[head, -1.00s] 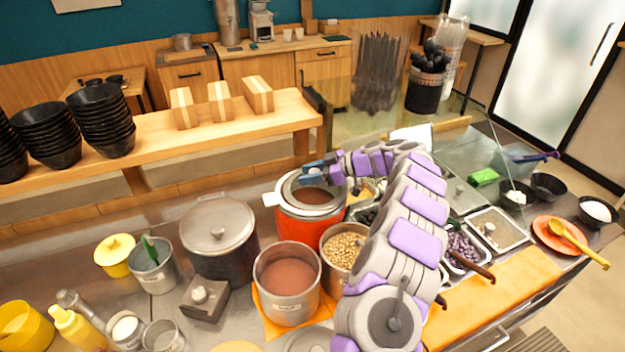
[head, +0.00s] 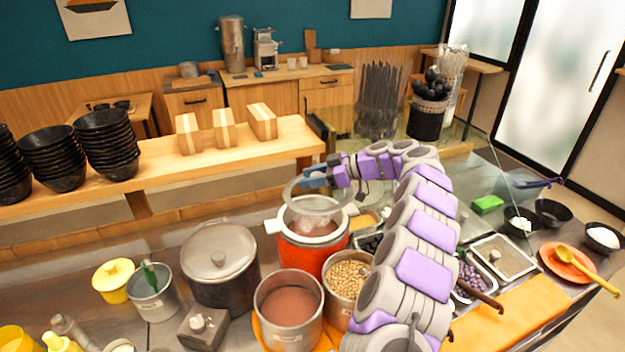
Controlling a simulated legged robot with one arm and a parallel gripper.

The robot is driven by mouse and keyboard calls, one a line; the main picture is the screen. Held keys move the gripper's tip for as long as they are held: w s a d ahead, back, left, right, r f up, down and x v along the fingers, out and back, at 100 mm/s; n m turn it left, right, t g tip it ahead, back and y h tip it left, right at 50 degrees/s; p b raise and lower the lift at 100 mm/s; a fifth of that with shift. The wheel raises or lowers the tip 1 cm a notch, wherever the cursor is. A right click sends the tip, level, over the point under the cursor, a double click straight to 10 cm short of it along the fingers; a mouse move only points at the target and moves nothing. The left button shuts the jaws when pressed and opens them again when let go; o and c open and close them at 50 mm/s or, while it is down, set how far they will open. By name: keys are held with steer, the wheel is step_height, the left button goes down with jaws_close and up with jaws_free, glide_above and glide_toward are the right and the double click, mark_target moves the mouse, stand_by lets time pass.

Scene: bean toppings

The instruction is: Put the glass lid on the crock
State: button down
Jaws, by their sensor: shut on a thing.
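The glass lid (head: 290,197) is a clear round disc with a grey rim. My gripper (head: 315,178) is shut on it from above, near its far side. The lid is in the air above the crock, apart from it by a visible gap. The crock (head: 305,258) is a red-orange pot with a white rim and side handles. Its mouth is open and brown contents show through and below the lid. The fingertips are small and partly hidden.
A pot of brown liquid (head: 287,330) and a pot of beans (head: 346,300) stand in front of the crock. A lidded dark pot (head: 221,285) is at its left. A glass screen (head: 465,165) and topping trays (head: 502,258) are at the right.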

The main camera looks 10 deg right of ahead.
steer(key=shift+y, duration=0.5)
steer(key=shift+a+f+b, duration=0.2)
steer(key=shift+f+b, duration=1)
steer(key=shift+f, duration=0.05)
steer(key=shift+a+f+b, duration=0.15)
steer(key=shift+f+b, duration=1.1)
steer(key=shift+a+f+b, duration=0.2)
steer(key=shift+f+b, duration=1)
steer(key=shift+f, duration=0.05)
steer(key=shift+s+f, duration=0.15)
steer(key=shift+f, duration=0.5)
steer(key=shift+s+f, duration=0.25)
steer(key=shift+f, duration=0.6)
steer(key=shift+s, duration=0.1)
steer(key=c, duration=1)
jaws_free()
steer(key=o, duration=0.5)
steer(key=shift+r, duration=0.2)
steer(key=shift+d+r, duration=0.1)
steer(key=shift+r, duration=0.05)
